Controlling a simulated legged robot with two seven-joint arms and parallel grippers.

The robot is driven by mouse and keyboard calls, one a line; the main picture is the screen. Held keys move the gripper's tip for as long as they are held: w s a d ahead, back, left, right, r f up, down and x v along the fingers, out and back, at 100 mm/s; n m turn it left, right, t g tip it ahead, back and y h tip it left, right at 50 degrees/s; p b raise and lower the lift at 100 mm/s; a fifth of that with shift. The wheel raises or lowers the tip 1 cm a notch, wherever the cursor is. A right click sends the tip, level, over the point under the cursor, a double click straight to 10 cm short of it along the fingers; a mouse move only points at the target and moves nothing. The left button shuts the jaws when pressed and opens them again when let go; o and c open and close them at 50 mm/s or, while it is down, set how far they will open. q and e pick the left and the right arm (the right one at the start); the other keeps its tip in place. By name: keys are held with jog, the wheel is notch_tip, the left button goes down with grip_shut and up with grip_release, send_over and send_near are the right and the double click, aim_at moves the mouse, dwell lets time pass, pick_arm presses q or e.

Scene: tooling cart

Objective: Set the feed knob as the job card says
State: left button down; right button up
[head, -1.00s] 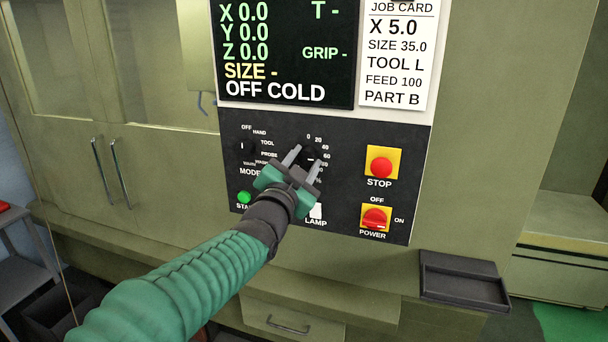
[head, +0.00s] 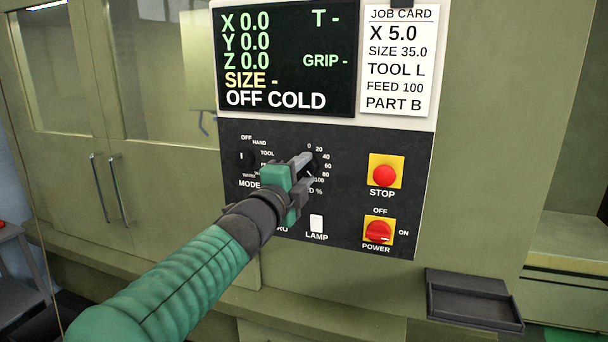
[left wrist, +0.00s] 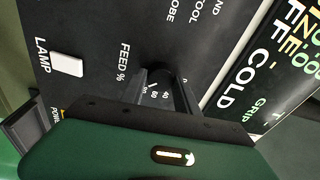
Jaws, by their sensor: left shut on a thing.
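The feed knob (head: 311,169) is a dark dial on the black panel, ringed by numbers from 0 to 100. My left gripper (head: 304,165) is shut on it and hides much of it. A short white pointer mark shows at the knob, slanting down and right toward the 80 to 100 side; its exact setting is hard to tell. The job card (head: 396,60) reads FEED 100. In the left wrist view the gripper fingers (left wrist: 166,88) reach to the dial beside the FEED % label, and the knob is mostly hidden. My right gripper is not in view.
The mode knob (head: 243,158) is left of my gripper. The red stop button (head: 385,175), red power switch (head: 379,232) and white lamp switch (head: 316,222) are to the right and below. The screen (head: 285,60) reads OFF COLD. A dark tray (head: 470,297) juts out at lower right.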

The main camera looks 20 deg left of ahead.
pick_arm(q)
jog(key=shift+f+m, duration=0.3)
jog(key=shift+m, duration=0.7)
jog(key=c, duration=1)
grip_release()
jog(key=shift+o, duration=0.5)
jog(key=shift+w+r, duration=0.1)
jog(key=shift+w, duration=0.1)
jog(key=shift+s+r, duration=0.1)
jog(key=s+a+f+p, duration=0.1)
jog(key=s+a+p, duration=0.1)
jog(key=s+p, duration=1.2)
jog(key=s, duration=0.2)
jog(key=shift+s+a, duration=0.15)
jog(key=shift+s, duration=0.15)
